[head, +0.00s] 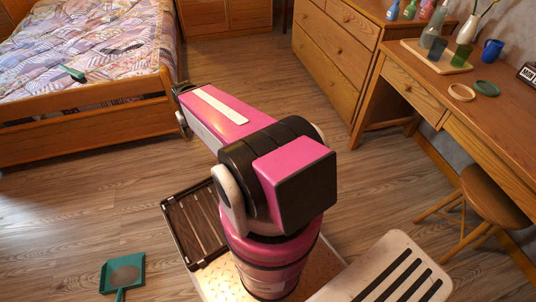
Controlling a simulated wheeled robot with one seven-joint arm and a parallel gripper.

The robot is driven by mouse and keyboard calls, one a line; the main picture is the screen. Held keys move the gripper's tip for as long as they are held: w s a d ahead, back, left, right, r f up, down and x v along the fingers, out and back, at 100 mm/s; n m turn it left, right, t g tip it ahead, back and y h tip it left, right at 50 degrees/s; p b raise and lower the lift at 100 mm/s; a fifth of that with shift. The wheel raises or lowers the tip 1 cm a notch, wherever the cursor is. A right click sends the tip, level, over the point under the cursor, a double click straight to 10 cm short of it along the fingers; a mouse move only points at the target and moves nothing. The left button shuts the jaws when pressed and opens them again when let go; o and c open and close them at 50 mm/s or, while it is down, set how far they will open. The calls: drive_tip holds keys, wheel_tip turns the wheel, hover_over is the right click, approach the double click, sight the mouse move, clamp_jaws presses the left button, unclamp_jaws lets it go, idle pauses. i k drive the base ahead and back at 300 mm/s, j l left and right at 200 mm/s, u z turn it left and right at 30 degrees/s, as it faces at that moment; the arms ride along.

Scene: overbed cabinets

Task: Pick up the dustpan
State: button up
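A teal dustpan (123,270) with a grey-brown patch on its pan lies on the wood floor at the lower left, its handle pointing toward the bottom edge of the head view. A small teal object (73,73) lies on the bed; it is too small to identify. My pink and black arm rises in the middle and reaches toward the upper left, well above and to the right of the dustpan. The fingers of my gripper do not show beyond the arm's far end.
A wooden bed (85,121) with a patchwork quilt stands at the upper left. A dresser (333,50) and a desk (410,88) holding bottles, a tray and a blue mug line the right, with a stool (496,196) by the desk. Floor around the dustpan is clear.

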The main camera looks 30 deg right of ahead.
sight(118, 274)
drive_tip(key=i+z, duration=0.1)
drive_tip(key=z, duration=0.95)
drive_tip(key=l+u, duration=0.45)
drive_tip(key=l, duration=0.3)
drive_tip(key=l+u, duration=0.45)
drive_tip(key=l, duration=0.25)
drive_tip(key=k+u, duration=0.1)
drive_tip(key=u, duration=2.2)
drive_tip(key=i+z, duration=0.15)
drive_tip(key=z, duration=0.25)
drive_tip(key=i+j+z, duration=0.1)
drive_tip(key=z, duration=0.3)
drive_tip(key=i+j, duration=0.05)
